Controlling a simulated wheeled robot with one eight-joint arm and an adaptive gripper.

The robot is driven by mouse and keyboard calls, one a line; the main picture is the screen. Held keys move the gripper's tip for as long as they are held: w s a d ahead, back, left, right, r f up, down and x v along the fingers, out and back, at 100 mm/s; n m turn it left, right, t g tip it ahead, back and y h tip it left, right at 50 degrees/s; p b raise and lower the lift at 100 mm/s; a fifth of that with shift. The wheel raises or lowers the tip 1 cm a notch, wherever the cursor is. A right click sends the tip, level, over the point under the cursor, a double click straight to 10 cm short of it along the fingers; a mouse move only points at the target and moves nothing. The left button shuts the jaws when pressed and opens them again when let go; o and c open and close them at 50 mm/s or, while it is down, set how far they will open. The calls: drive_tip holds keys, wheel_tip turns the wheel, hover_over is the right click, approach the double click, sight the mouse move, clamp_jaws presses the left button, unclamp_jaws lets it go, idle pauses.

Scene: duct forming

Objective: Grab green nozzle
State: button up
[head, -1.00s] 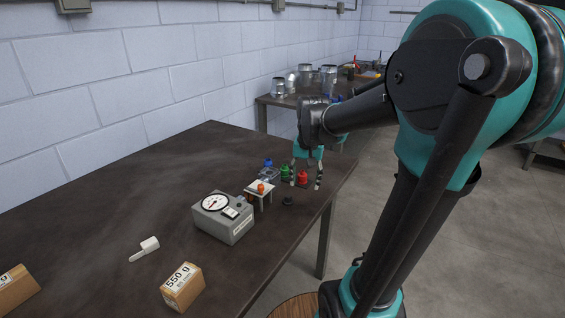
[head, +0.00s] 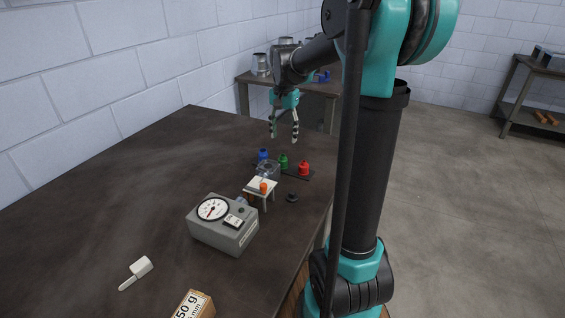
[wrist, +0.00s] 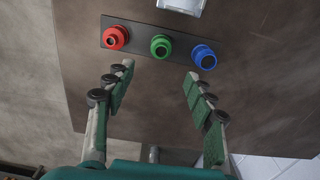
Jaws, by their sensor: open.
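The green nozzle (head: 283,162) stands on a dark strip on the table, between a blue nozzle (head: 263,155) and a red nozzle (head: 304,168). In the wrist view the green nozzle (wrist: 161,46) is in the middle of the strip, beyond the fingertips and roughly between their lines. The red nozzle (wrist: 116,38) is left of it and the blue nozzle (wrist: 203,57) is right. My gripper (head: 284,138) is open and empty, pointing down above and behind the nozzles. Its two fingers (wrist: 158,70) are spread apart in the wrist view and touch no nozzle.
In front of the nozzles are a small white stand with an orange piece (head: 263,187) and a grey gauge box (head: 222,224). A small black part (head: 292,198) lies near the table's right edge. A white scoop (head: 137,272) and a cardboard box (head: 193,306) are nearer.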

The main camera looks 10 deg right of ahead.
sight(283, 155)
wheel_tip(283, 155, down, 4)
drive_tip(key=shift+f, duration=0.15)
drive_tip(key=shift+s+a+f, duration=0.15)
drive_tip(key=shift+s+f, duration=0.05)
drive_tip(key=shift+f, duration=1.15)
drive_tip(key=shift+s+a+f, duration=0.1)
drive_tip(key=shift+s+f, duration=0.05)
drive_tip(key=shift+f, duration=1.15)
drive_tip(key=c, duration=1)
drive_tip(key=shift+r, duration=0.1)
